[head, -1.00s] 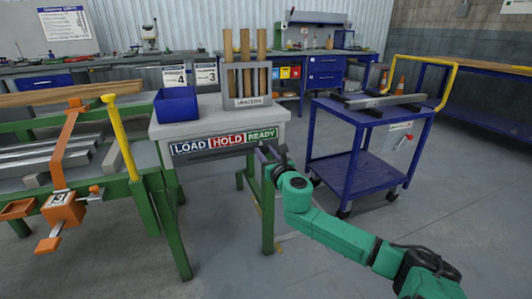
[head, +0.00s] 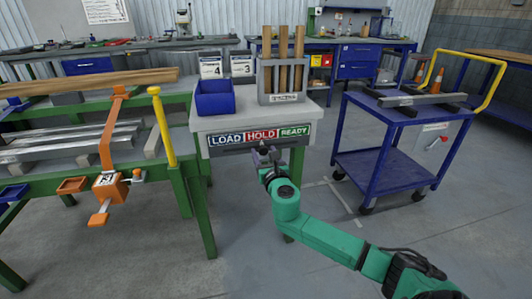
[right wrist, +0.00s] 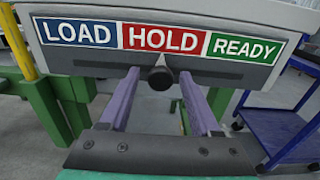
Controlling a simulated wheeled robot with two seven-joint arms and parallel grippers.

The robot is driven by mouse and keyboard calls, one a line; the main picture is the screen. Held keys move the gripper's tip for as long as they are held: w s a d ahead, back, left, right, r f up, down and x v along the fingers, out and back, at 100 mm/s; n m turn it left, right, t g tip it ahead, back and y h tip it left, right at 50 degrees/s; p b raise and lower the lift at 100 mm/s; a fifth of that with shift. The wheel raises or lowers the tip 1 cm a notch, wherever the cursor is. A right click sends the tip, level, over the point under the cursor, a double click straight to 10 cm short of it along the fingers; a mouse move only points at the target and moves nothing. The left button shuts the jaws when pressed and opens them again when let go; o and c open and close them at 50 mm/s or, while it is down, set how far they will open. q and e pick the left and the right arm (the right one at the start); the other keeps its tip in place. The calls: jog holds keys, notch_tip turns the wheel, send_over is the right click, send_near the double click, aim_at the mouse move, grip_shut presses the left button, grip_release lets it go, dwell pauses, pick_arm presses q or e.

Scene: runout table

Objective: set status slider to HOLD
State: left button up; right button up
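The status strip (head: 228,140) reads LOAD in blue, HOLD in red and READY in green on the front edge of a small grey-topped table; it also fills the top of the right wrist view (right wrist: 75,32). A dark round slider knob (right wrist: 160,78) sits in the bar below the strip, under the HOLD label. My right gripper (head: 262,152) is at the bar below HOLD. In the right wrist view its two purple fingers (right wrist: 160,73) are apart, one on each side of the knob, with gaps visible. My left gripper is not in view.
A blue bin (head: 214,100) and a grey rack (head: 265,97) with wooden pieces stand on the table. A green-framed bench with an orange clamp (head: 108,188) is to the left. A blue cart (head: 385,172) is to the right, with open floor between.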

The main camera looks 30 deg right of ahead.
jog(key=shift+s+r, duration=0.1)
jog(key=shift+s+a, duration=0.1)
jog(key=shift+s, duration=0.2)
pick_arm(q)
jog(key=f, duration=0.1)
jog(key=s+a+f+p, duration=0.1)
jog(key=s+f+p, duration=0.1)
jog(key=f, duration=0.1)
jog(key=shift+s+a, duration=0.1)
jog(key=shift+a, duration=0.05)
pick_arm(e)
jog(key=v, duration=1.3)
jog(key=shift+s+a, duration=0.2)
jog(key=shift+s, duration=0.15)
